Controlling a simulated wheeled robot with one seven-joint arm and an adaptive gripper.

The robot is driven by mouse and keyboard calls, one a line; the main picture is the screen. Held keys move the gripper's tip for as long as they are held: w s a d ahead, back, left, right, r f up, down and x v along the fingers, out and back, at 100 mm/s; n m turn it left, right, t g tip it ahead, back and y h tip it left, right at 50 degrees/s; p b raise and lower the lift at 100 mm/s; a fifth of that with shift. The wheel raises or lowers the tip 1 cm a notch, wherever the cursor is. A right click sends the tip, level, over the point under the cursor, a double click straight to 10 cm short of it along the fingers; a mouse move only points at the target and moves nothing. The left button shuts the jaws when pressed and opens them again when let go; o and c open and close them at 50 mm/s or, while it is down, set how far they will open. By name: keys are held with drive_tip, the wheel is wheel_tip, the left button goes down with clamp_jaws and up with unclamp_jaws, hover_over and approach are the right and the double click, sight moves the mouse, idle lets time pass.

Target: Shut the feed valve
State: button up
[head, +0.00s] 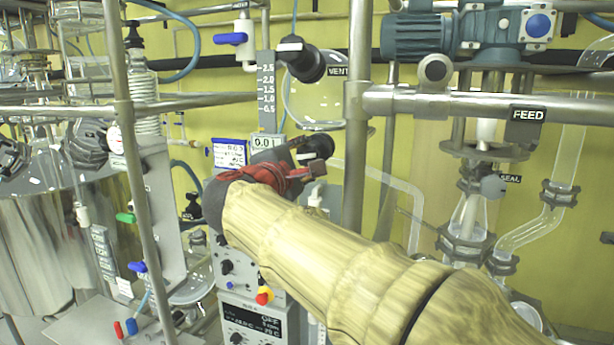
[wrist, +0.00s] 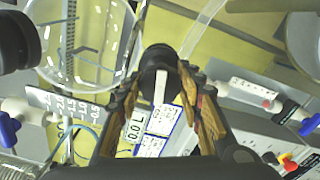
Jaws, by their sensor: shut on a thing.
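A black valve knob (head: 318,147) sits in front of the upright post, just right of the 0.0 L display. My gripper (head: 300,168) reaches it from below, with its arm in a pale yellow sleeve coming from the lower right. In the wrist view my gripper (wrist: 160,97) has one finger on each side of the black knob (wrist: 158,58) and is shut on it. A white stripe on the knob runs roughly up and down in that view. A FEED label (head: 527,114) hangs on the thick pipe at the right; no label on the held knob is readable.
Another black knob (head: 301,58) stands above, beside the VENT label (head: 338,72). A blue-handled valve (head: 231,39) is at the upper left. A steel post (head: 357,120) stands close to the arm. Glass tubing (head: 545,220) and a control box (head: 250,318) are nearby.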

drive_tip(key=shift+f+m+b, duration=0.15)
drive_tip(key=shift+m+b, duration=0.45)
drive_tip(key=shift+b, duration=0.2)
drive_tip(key=o, duration=1.1)
drive_tip(key=shift+o, duration=0.4)
drive_tip(key=v, duration=1.2)
